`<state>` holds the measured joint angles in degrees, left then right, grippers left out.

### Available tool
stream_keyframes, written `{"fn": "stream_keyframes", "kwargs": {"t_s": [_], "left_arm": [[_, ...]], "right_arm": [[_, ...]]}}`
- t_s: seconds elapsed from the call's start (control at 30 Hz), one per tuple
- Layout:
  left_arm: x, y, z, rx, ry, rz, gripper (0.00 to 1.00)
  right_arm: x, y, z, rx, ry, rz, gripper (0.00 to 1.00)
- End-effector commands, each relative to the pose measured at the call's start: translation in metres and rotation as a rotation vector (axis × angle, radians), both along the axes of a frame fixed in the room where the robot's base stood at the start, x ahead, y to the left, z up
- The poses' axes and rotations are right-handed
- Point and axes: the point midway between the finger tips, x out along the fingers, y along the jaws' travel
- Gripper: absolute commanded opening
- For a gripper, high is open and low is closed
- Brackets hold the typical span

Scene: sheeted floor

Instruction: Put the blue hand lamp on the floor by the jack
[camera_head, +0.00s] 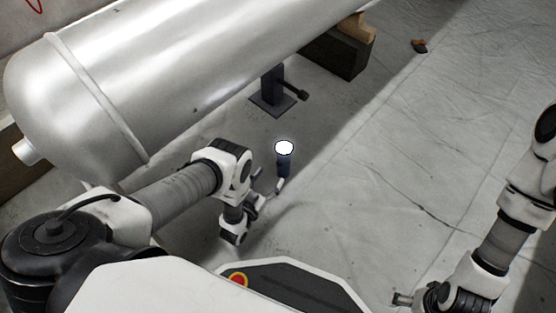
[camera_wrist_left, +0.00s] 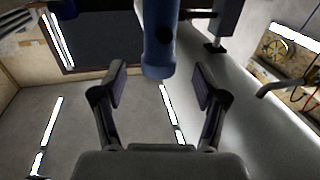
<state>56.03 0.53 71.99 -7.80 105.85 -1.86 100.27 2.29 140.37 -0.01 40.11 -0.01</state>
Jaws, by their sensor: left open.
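The blue hand lamp (camera_head: 284,165) is upright with its round white lit face up, just in front of the jack. I cannot tell whether its lower end touches the floor. The dark blue jack (camera_head: 272,90) stands on a square base plate under the silver tank. My left gripper (camera_head: 279,187) is close by the lamp's lower end, low over the floor. In the left wrist view the lamp's blue body (camera_wrist_left: 158,45) lies ahead of the open left gripper (camera_wrist_left: 157,88), centred between its fingers with a gap on both sides. My right gripper (camera_head: 404,299) is at the lower right, away from the lamp; its jaws are unclear.
The large silver tank (camera_head: 170,75) overhangs the upper left, close above my left arm. A dark block with wood (camera_head: 340,48) stands behind the jack. A small brown object (camera_head: 419,46) lies at the upper right. The sheeted floor (camera_head: 400,150) right of the lamp is clear.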

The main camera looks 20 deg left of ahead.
Motion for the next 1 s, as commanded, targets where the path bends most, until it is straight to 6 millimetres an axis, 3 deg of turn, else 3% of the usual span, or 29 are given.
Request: {"fn": "stream_keyframes", "kwargs": {"t_s": [0.17,0.43,0.57,0.63,0.67,0.77,0.8,0.9,1.0], "left_arm": [[-0.021,0.002,0.001,0.0,0.0,-0.001,0.72],[-0.02,0.003,-0.001,0.003,0.03,0.002,0.72],[-0.015,0.009,-0.004,0.024,0.274,0.022,0.72],[-0.027,0.015,0.0,0.039,0.517,0.044,0.72],[-0.039,0.017,0.004,0.045,0.633,0.053,0.72],[-0.106,0.024,0.035,0.058,1.026,0.085,0.72],[-0.138,0.025,0.053,0.059,1.167,0.097,0.72],[-0.205,0.026,0.096,0.06,1.427,0.115,0.72],[-0.238,0.026,0.119,0.06,1.547,0.121,0.72]], "right_arm": [[0.0,0.0,0.009,0.0,0.0,0.0,0.89],[0.0,0.0,0.008,0.0,0.0,0.0,0.89],[0.0,0.0,0.008,0.0,0.0,0.0,0.89],[0.0,0.0,0.008,0.0,0.0,0.0,0.89],[0.0,0.0,0.008,0.0,0.0,0.0,0.89],[0.0,0.0,0.008,0.0,0.0,0.0,0.89],[0.0,0.0,0.007,0.0,0.0,0.0,0.89],[0.0,0.0,0.007,0.0,0.0,0.0,0.89],[0.0,0.0,0.007,0.0,0.0,0.0,0.89]]}}
